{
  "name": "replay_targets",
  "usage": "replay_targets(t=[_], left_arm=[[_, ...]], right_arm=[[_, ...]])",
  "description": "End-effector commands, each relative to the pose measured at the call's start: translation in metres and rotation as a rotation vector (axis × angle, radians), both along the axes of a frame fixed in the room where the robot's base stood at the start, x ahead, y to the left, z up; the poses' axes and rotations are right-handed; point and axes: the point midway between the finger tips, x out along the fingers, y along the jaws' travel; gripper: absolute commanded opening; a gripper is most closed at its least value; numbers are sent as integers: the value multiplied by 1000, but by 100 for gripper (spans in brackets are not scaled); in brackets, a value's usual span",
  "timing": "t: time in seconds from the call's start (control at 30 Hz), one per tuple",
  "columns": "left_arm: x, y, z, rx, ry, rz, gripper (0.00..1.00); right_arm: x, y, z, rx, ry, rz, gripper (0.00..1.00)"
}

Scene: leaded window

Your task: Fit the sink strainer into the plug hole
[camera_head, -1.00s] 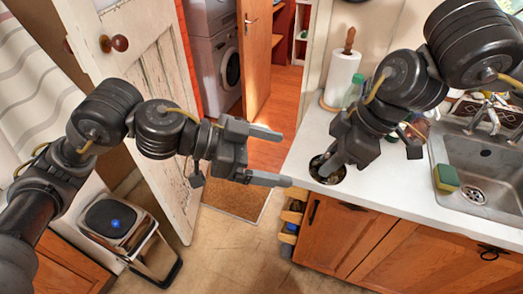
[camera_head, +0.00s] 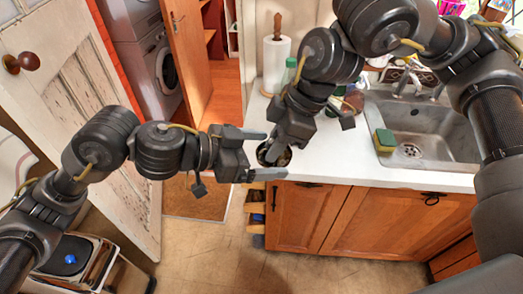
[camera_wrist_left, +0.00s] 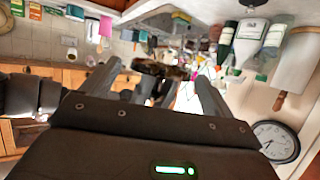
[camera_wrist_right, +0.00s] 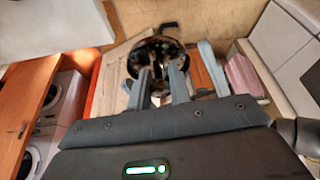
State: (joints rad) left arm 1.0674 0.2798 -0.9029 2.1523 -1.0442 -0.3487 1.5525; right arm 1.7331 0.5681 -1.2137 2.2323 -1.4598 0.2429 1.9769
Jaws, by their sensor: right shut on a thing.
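The sink strainer (camera_head: 273,153) is a dark, shiny round piece with a rim. My right gripper (camera_wrist_right: 159,88) is shut on it, and in the head view it overlaps the front left corner of the worktop. The right wrist view shows the strainer (camera_wrist_right: 157,52) between the fingers, with a dark tab on its far rim. The plug hole (camera_head: 409,151) is the drain in the steel sink (camera_head: 440,125), to the right of the strainer and well apart. My left gripper (camera_head: 253,153) is open and empty, just left of the strainer.
A yellow-green sponge (camera_head: 384,139) sits at the sink's left edge, near the plug hole. A paper roll (camera_head: 276,62) and bottles stand at the back. The white worktop (camera_head: 340,150) is clear between strainer and sink. Wooden cabinets (camera_head: 300,215) are below.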

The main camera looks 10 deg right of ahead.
Motion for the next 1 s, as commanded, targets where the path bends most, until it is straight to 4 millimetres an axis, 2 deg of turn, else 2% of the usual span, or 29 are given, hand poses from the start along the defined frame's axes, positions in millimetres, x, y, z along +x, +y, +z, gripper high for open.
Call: replay_targets(t=[0.03,0.33,0.37,0.53,0.83,1.0], left_arm=[[0,0,0,0,0,0,80],[0,0,0,0,0,-1,42],[0,0,0,-1,-1,-1,42],[0,0,0,-1,-1,-1,42],[0,0,0,0,-1,-1,42],[0,0,0,1,1,-1,42]], right_arm=[[0,0,0,0,0,0,0],[0,0,0,0,-1,0,0],[0,0,0,0,-1,0,24],[0,0,0,0,-1,0,46],[0,-2,4,0,-1,-2,46],[-1,-11,28,2,-7,-3,46]])
